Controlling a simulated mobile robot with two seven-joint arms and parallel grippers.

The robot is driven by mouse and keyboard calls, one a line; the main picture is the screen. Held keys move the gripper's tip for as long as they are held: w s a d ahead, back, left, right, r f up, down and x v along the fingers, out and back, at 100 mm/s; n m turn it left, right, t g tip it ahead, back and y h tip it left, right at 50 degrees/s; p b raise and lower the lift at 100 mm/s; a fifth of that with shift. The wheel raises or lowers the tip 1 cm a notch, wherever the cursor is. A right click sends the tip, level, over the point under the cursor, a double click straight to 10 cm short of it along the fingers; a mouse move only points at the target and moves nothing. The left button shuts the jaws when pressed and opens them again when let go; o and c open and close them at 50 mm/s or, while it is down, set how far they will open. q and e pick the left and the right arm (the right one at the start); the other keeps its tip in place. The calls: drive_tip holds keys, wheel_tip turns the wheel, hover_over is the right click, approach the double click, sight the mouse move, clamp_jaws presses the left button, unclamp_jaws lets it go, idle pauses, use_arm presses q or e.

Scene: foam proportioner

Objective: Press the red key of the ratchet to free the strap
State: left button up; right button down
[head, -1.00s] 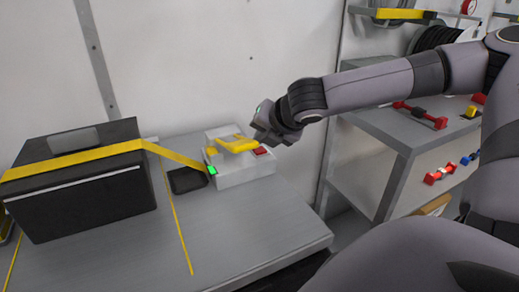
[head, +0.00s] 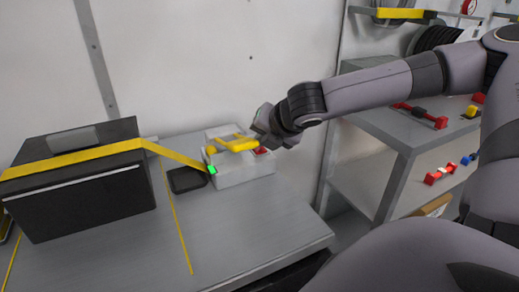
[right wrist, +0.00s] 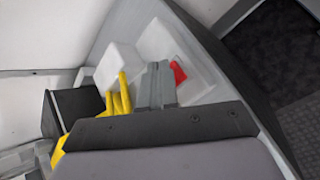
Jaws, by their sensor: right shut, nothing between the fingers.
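The ratchet is a pale grey block (head: 245,173) on the bench, with a yellow handle (head: 238,144) on top. Its red key (head: 262,151) sits at the right end, partly hidden by my right gripper (head: 260,133). In the right wrist view the red key (right wrist: 179,71) is just right of my shut, empty fingers (right wrist: 157,70); I cannot tell whether they touch it. The yellow strap (head: 90,158) runs over a black case (head: 80,200) to the ratchet's left end, beside a small green light (head: 212,170). My left gripper is in neither view.
A dark square pad (head: 187,180) lies left of the ratchet. The bench front (head: 240,230) is clear. A grey shelf unit (head: 385,140) with red-ended parts stands at right, beneath my right arm. A white wall rises behind the bench.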

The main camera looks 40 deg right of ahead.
sight(263, 151)
drive_tip(key=shift+f+b, duration=0.3)
drive_tip(key=shift+f, duration=0.15)
idle(0.5)
idle(0.3)
drive_tip(key=shift+r+p, duration=0.9)
drive_tip(key=shift+p, duration=0.1)
wheel_tip(263, 151, up, 5)
drive_tip(key=p, duration=0.5)
idle(0.6)
